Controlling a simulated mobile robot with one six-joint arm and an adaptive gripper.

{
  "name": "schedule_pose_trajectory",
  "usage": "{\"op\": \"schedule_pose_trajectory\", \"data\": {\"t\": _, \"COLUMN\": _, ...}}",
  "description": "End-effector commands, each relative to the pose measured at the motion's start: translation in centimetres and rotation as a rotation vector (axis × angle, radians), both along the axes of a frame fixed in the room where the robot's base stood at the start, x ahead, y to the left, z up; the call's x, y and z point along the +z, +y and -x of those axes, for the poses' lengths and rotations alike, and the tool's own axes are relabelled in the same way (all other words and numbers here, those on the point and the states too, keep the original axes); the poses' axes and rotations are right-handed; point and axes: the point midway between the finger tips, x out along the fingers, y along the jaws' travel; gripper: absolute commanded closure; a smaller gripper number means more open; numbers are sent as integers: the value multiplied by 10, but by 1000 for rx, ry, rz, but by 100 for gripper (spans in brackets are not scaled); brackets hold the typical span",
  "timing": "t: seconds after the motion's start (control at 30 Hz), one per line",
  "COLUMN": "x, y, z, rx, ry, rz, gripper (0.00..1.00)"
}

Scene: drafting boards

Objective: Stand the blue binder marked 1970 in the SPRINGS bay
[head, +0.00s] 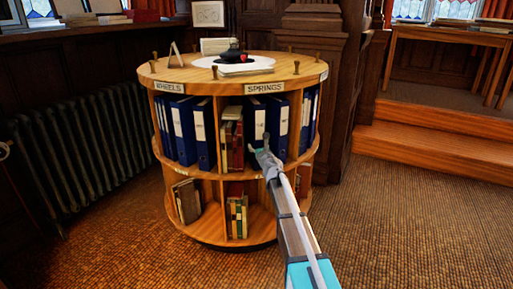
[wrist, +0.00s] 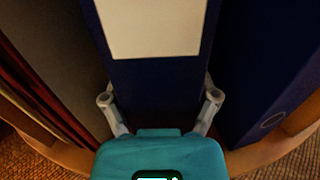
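A blue binder (wrist: 155,85) with a pale label fills the middle of the wrist view; no number is readable on it. In the head view this binder (head: 256,122) stands upright in the bay under the SPRINGS sign (head: 264,88), on the upper tier of a round wooden bookcase (head: 222,190). My gripper (head: 265,150) is in front of it. In the wrist view my gripper's fingers (wrist: 160,97) lie against both sides of the binder, shut on it. The far ends of the fingers are hidden.
Brown and red books (head: 232,143) stand left of the binder, and another blue binder (head: 277,125) stands close on its right. Several blue binders fill the bay under WHEELS (head: 169,87). Wooden steps (head: 430,150) are at the right; the carpet in front is clear.

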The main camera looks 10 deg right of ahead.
Motion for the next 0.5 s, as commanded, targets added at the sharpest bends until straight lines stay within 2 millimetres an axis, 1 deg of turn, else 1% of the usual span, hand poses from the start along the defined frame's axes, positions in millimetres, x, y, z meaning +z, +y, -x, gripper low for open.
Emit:
{"op": "schedule_pose_trajectory", "data": {"t": 0.03, "x": 0, "y": 0, "z": 0, "rx": 0, "ry": 0, "rz": 0, "gripper": 5}}
{"op": "schedule_pose_trajectory", "data": {"t": 0.07, "x": 0, "y": 0, "z": 0, "rx": 0, "ry": 0, "rz": 0, "gripper": 0}}
{"op": "schedule_pose_trajectory", "data": {"t": 0.5, "x": 0, "y": -1, "z": 1, "rx": -1, "ry": 0, "rz": 0, "gripper": 0}}
